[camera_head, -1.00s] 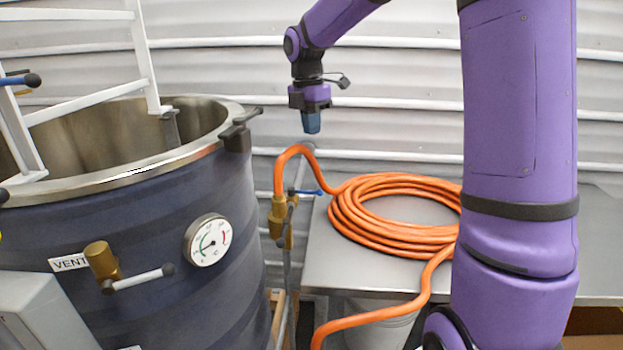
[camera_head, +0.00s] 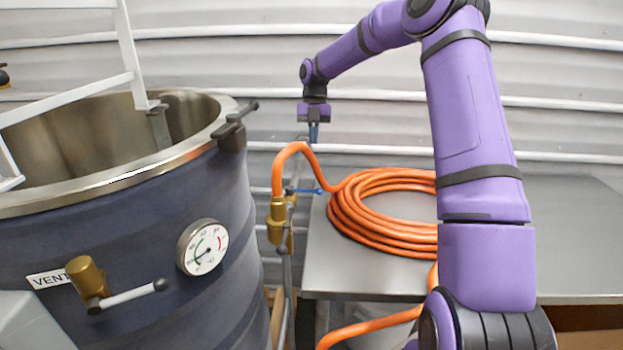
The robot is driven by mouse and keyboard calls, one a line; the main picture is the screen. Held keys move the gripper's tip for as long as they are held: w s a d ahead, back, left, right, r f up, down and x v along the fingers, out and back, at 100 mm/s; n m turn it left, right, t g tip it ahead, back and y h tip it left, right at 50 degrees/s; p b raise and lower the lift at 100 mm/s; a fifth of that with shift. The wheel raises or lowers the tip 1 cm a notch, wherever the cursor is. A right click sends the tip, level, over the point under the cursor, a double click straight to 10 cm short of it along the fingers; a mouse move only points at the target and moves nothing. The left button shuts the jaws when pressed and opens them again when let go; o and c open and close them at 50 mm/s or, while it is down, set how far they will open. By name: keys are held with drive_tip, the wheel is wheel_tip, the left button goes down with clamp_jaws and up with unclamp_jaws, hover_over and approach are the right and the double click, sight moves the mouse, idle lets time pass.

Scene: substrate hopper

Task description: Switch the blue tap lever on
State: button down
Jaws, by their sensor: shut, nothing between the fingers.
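The blue tap lever (camera_head: 305,191) is a thin blue handle on the brass tap (camera_head: 278,220), in the middle of the view. It points to the right, roughly level, from the top of the tap. An orange hose runs up from the tap. My gripper (camera_head: 313,138) points down, shut and empty. In the picture it is above the lever and slightly right of it, apart from it. How far it is from the lever in depth is hard to tell.
The coiled orange hose (camera_head: 350,222) lies on a steel table (camera_head: 578,225) right of the tap. A dark blue vat (camera_head: 130,250) with a gauge (camera_head: 202,247) and a white-handled vent valve (camera_head: 130,295) stands at left. A white ladder (camera_head: 125,40) leans in the vat. Corrugated wall is behind.

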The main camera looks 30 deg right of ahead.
sight(305, 191)
drive_tip(key=s+a+f, duration=0.4)
drive_tip(key=s+f, duration=0.1)
drive_tip(key=f, duration=0.5)
drive_tip(key=shift+s, duration=0.35)
